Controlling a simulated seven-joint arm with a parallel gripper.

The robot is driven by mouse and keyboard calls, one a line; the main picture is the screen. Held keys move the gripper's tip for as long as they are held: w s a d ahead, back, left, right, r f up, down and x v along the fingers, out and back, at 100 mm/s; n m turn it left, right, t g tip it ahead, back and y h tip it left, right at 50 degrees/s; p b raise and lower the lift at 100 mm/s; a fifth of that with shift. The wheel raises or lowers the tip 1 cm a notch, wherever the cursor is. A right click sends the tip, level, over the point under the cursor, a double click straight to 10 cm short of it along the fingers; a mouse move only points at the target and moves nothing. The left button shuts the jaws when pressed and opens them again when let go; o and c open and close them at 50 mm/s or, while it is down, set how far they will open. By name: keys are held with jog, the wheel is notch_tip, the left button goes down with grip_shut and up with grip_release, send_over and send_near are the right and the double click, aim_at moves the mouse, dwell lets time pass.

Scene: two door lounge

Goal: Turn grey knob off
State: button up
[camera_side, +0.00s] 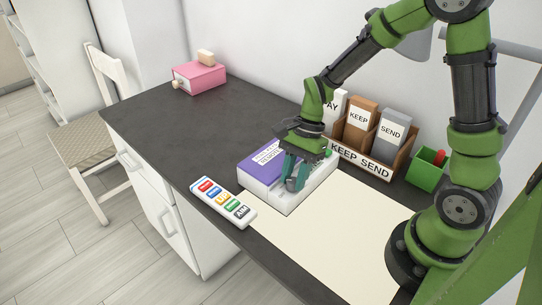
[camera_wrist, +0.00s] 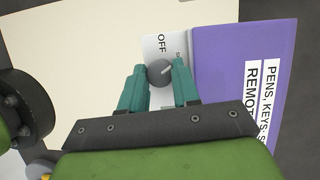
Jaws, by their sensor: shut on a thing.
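The grey knob (camera_wrist: 159,72) sits on a white panel (camera_wrist: 156,46) with an "OFF" label, seen in the wrist view. A light pointer line on the knob points up and to the right, away from the "OFF" label. My gripper (camera_wrist: 159,76) is over the panel with its teal fingers on either side of the knob, shut on it. In the side view my gripper (camera_side: 293,182) reaches down onto the white box with a purple lid (camera_side: 262,163); the knob itself is hidden there by the fingers.
A remote-like strip with coloured labels (camera_side: 223,202) lies left of the box. A cream mat (camera_side: 320,230) lies in front. Behind stand a "KEEP SEND" organiser (camera_side: 360,160) and a green bin (camera_side: 427,172). A pink box (camera_side: 198,78) is at the far left end.

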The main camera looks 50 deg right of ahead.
grip_shut()
jog(key=n+g, duration=0.1)
jog(key=n, duration=0.2)
jog(key=n+g, duration=0.1)
jog(key=n, duration=0.1)
jog(key=shift+w+a+n+h, duration=0.1)
jog(key=shift+w+n+h, duration=0.1)
jog(key=shift+n+h, duration=0.2)
jog(key=n+h, duration=0.1)
jog(key=n, duration=0.2)
jog(key=n+g, duration=0.1)
jog(key=n, duration=0.2)
jog(key=shift+w+a+g+h, duration=0.1)
jog(key=shift+g+h, duration=0.2)
jog(key=shift+h, duration=0.1)
jog(key=o, duration=0.8)
grip_release()
jog(key=shift+c, duration=0.2)
jog(key=v, duration=1.7)
